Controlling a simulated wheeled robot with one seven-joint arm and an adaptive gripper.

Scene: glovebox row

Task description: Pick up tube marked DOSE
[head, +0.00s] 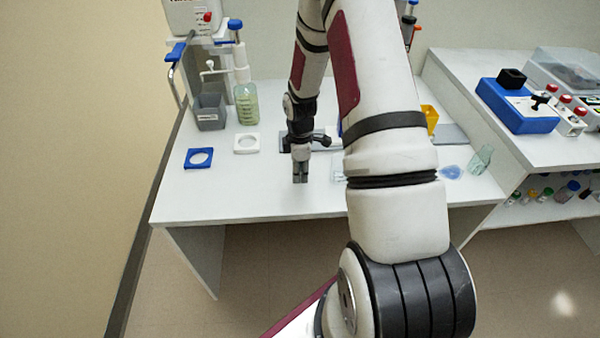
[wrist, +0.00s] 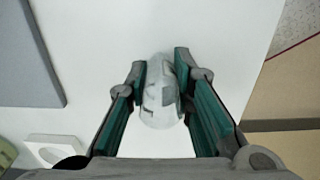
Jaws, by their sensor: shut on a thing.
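My gripper (head: 300,172) points down close over the white bench top, left of my forearm in the head view. In the wrist view my gripper (wrist: 160,75) is shut on a clear, rounded tube (wrist: 159,103), with one finger pad on each side of it. Grey patches or marks show on the tube, but I cannot read DOSE or any other word on it. In the head view I cannot make out the tube in the fingers. I cannot tell whether it touches the bench.
The bench (head: 240,196) is clear in front and left of my gripper. A blue ring holder (head: 187,158), white ring holder (head: 246,150), grey bin (head: 209,117) and greenish beaker (head: 246,112) stand left. A clear glass vessel (head: 481,160) and blue disc (head: 450,172) lie right.

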